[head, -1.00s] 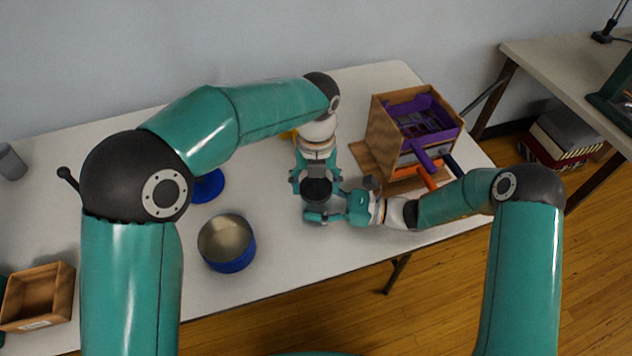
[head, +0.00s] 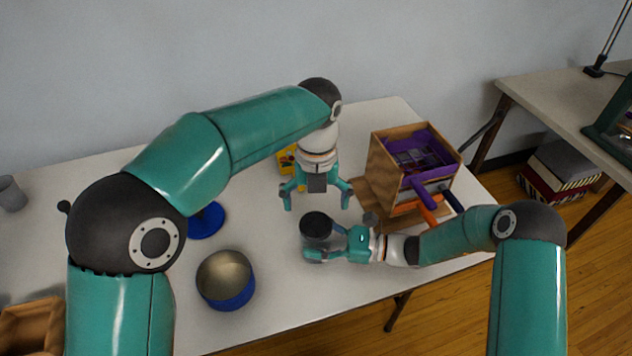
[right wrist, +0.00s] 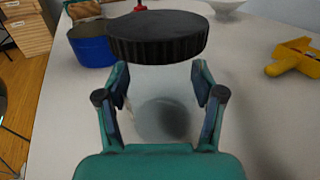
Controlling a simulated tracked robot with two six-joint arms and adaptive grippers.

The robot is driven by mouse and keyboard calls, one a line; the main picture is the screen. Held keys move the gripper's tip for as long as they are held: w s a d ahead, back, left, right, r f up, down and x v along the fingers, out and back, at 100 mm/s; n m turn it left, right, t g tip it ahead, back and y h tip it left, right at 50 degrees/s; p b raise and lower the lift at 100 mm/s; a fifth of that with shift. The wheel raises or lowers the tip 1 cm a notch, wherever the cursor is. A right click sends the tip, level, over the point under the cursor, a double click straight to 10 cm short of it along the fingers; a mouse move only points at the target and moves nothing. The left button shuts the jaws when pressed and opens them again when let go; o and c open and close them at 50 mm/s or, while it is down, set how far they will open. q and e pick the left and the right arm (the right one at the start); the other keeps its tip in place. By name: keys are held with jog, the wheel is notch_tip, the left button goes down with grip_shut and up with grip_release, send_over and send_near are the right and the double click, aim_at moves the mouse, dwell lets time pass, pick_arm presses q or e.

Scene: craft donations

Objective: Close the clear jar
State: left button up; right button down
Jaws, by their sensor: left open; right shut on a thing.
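The clear jar (head: 316,245) stands at the front of the white table, its see-through body between my right gripper's fingers. It shows faintly in the right wrist view (right wrist: 160,105). My right gripper (head: 328,247) is shut on the jar from the right; it also shows in the right wrist view (right wrist: 160,95). The black ribbed lid (head: 317,225) sits on top of the jar and looks about level (right wrist: 157,40). I cannot tell how tightly it is seated. My left gripper (head: 316,204) is open and empty, above and behind the lid, apart from it.
A blue tin (head: 228,292) and a blue round object (head: 206,220) are left of the jar. A wooden box with purple parts (head: 388,168) stands at the right, orange and purple handles jutting out. A yellow object (head: 287,160) lies behind my left gripper.

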pick_arm(q)
notch_tip(320, 180, up, 6)
dwell(0.4)
pick_arm(e)
jog(key=shift+c, duration=0.3)
grip_release()
jog(key=d, duration=0.3)
jog(key=s+d, duration=0.1)
jog(key=d, duration=0.7)
jog(key=shift+s+f, duration=0.1)
jog(key=shift+s, duration=0.3)
jog(key=shift+s+d, duration=0.1)
jog(key=shift+d, duration=0.35)
